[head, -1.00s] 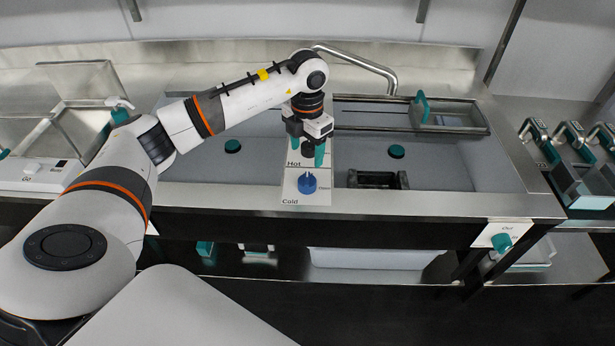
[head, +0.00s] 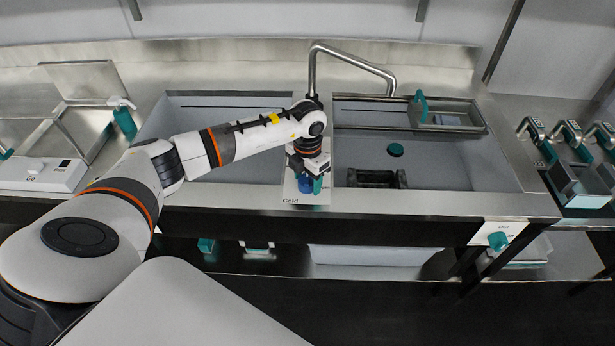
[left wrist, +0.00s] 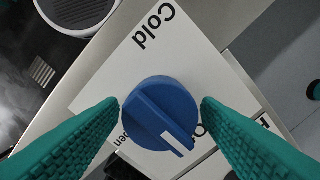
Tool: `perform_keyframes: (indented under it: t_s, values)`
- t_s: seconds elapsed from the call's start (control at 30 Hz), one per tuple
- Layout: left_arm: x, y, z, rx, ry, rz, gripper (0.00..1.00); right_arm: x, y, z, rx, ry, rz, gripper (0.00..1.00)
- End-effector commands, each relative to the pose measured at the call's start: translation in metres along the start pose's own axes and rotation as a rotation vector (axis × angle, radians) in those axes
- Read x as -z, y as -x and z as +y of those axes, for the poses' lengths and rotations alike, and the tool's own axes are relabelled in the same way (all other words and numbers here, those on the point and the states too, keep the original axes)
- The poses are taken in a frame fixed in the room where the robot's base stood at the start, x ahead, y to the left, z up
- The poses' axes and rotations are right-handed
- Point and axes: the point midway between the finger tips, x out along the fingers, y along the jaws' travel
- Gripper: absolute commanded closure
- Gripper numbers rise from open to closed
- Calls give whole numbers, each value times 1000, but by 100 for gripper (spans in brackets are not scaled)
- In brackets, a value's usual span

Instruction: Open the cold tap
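The cold tap is a blue round knob (left wrist: 160,113) with a raised ridge and a white pointer mark, on a white plate (left wrist: 190,48) lettered "Cold". In the left wrist view it lies between the two teal fingers of my left gripper (left wrist: 160,125), with a gap on each side. In the head view my left gripper (head: 309,186) is over the knob (head: 306,185) and hides part of it. The gripper is open and holds nothing. The hot tap is hidden behind the gripper in the head view. My right gripper is not in view.
A bent metal spout (head: 352,58) rises behind the taps. Sink basins lie to either side, and a dark metal block (head: 377,179) stands in the right one. A teal knob (head: 498,241) is on the counter front at right.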

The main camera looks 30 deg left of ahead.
Motion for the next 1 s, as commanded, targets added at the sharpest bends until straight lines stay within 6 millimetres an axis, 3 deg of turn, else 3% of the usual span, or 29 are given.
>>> perform_keyframes:
  t_s: [0.03,0.23,0.57,1.0]
  values:
    - [0,0,0,0,0,0,51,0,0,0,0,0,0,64]
    - [0,0,0,0,0,1,81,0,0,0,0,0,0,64]
    - [0,-1,0,1,-53,2,81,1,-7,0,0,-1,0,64]
    - [1,-2,0,3,-393,3,81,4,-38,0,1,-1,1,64]
